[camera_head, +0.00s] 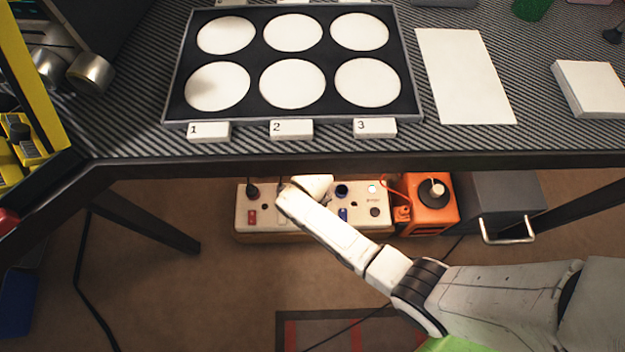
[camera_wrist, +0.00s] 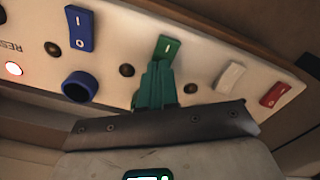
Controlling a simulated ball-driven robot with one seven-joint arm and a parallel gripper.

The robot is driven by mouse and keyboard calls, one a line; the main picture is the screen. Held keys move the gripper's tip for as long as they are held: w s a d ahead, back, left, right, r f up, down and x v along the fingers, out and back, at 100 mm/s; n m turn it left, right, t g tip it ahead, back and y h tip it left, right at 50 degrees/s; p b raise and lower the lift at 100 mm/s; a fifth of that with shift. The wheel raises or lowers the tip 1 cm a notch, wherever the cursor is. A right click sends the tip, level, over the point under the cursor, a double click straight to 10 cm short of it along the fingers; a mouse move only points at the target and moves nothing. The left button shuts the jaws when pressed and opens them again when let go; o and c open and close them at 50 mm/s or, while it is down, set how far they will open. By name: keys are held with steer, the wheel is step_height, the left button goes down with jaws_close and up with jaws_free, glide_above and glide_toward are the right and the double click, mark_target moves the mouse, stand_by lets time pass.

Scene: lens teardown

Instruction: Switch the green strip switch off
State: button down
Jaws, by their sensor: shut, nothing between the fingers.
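The green strip switch (camera_wrist: 166,46) is a small rocker on the cream power strip (camera_wrist: 205,60) in the wrist view. A white mark shows on its upper part, and its lower end is partly covered. My gripper (camera_wrist: 157,72) is shut and empty, with its narrow tips at the switch's lower end. I cannot tell whether they touch it. In the head view my gripper (camera_head: 285,192) reaches over the middle of the power strip (camera_head: 374,220) under the table and hides the green switch there.
Beside the green switch are a blue switch (camera_wrist: 79,27), a white switch (camera_wrist: 229,77) and a red switch (camera_wrist: 274,95). A blue ring (camera_wrist: 79,87) sits near the blue one. An orange box with a knob (camera_head: 428,208) adjoins the strip. The table edge (camera_head: 330,162) is above.

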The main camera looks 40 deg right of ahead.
step_height(320, 180, up, 7)
steer(key=p, duration=0.7)
stand_by(0.4)
stand_by(0.5)
